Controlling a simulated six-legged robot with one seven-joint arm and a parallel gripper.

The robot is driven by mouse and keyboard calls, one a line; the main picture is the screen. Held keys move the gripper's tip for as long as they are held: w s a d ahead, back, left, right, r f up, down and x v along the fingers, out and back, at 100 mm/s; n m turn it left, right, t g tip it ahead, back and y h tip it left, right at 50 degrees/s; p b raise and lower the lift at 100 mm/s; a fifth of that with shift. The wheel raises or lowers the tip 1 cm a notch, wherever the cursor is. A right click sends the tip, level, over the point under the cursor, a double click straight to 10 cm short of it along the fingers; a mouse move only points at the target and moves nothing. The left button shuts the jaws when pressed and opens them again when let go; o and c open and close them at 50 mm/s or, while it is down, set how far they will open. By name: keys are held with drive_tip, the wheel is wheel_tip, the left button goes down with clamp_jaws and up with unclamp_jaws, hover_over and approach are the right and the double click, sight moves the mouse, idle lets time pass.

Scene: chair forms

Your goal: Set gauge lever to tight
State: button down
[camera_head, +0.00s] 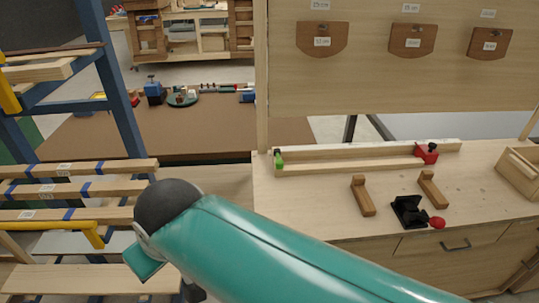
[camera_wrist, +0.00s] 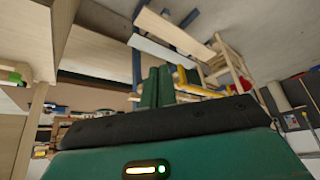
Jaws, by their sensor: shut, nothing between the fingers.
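No part is clearly readable as the gauge lever. On the workbench (camera_head: 300,205), a black device with a red knob (camera_head: 410,212) sits near the front edge. A long pale wooden fence (camera_head: 345,157) lies behind it, with a green piece (camera_head: 278,160) at its left end and a red block (camera_head: 427,153) toward its right end. My gripper (camera_wrist: 158,86) shows two green fingers close together, shut and empty, in the wrist view. It is away from the bench fittings, and my teal arm hides most of it in the head view.
A wooden box (camera_head: 520,172) is at the bench's right. A blue rack with wooden boards (camera_head: 80,190) stands left. A panel with wooden tags (camera_head: 322,39) rises behind the bench.

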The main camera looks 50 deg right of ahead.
drive_tip(key=w+d+r+n+g, duration=0.1)
drive_tip(key=w+d+r, duration=0.1)
drive_tip(key=w+d, duration=0.65)
drive_tip(key=w+d+r+g, duration=0.1)
drive_tip(key=w+d, duration=0.5)
drive_tip(key=d, duration=0.5)
drive_tip(key=s+d+f+n, duration=0.1)
drive_tip(key=d+f, duration=0.3)
drive_tip(key=d, duration=1.1)
drive_tip(key=s+d+f+y, duration=0.1)
drive_tip(key=d+f, duration=0.3)
drive_tip(key=d, duration=1.1)
drive_tip(key=shift+n, duration=0.4)
drive_tip(key=shift+f, duration=0.1)
